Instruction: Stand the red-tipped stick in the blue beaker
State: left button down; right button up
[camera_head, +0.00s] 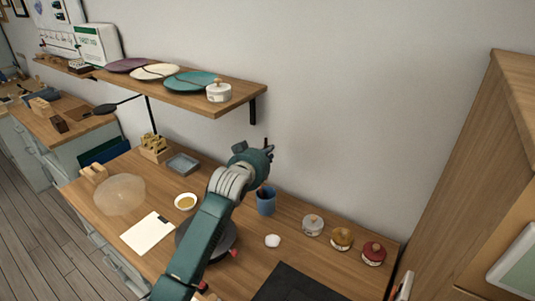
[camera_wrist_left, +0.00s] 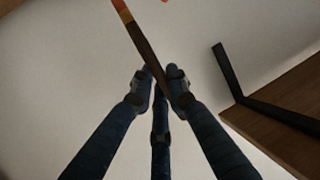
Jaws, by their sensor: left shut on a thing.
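The blue beaker (camera_head: 266,204) stands on the wooden workbench, just below and right of my left gripper (camera_head: 262,152) in the head view. In the left wrist view, the fingers of my left gripper (camera_wrist_left: 160,90) are shut on a dark brown stick (camera_wrist_left: 146,45). The stick slants up to the left, with a yellow band and a red-orange end at the top edge. In the head view the gripper hides most of the stick. A thin brown piece shows at the beaker's mouth; I cannot tell whether it belongs to the held stick. My right gripper is not in view.
A shelf (camera_head: 230,99) with plates and a white jar is on the wall behind. Several lidded jars (camera_head: 342,238) stand right of the beaker, near a white lump (camera_head: 272,241). A dark mat (camera_head: 300,285) lies in front. A round dark stand (camera_head: 226,240) is partly behind my arm.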

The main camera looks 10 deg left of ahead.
aim_at(267, 179)
pick_arm(q)
notch_tip(267, 179, down, 3)
jog(key=shift+r+b, duration=0.2)
jog(key=shift+b, duration=0.8)
jog(key=shift+f+b, duration=0.9)
jog(key=shift+b, duration=0.1)
jog(key=shift+f+b, duration=0.35)
jog(key=shift+f, duration=0.55)
notch_tip(267, 179, down, 2)
jog(key=shift+b, duration=0.45)
jog(key=shift+f+b, duration=0.6)
jog(key=shift+f, duration=0.65)
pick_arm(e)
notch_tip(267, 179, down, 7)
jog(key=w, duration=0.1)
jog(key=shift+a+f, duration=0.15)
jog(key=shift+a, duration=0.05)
pick_arm(q)
jog(key=c, duration=1.6)
grip_release()
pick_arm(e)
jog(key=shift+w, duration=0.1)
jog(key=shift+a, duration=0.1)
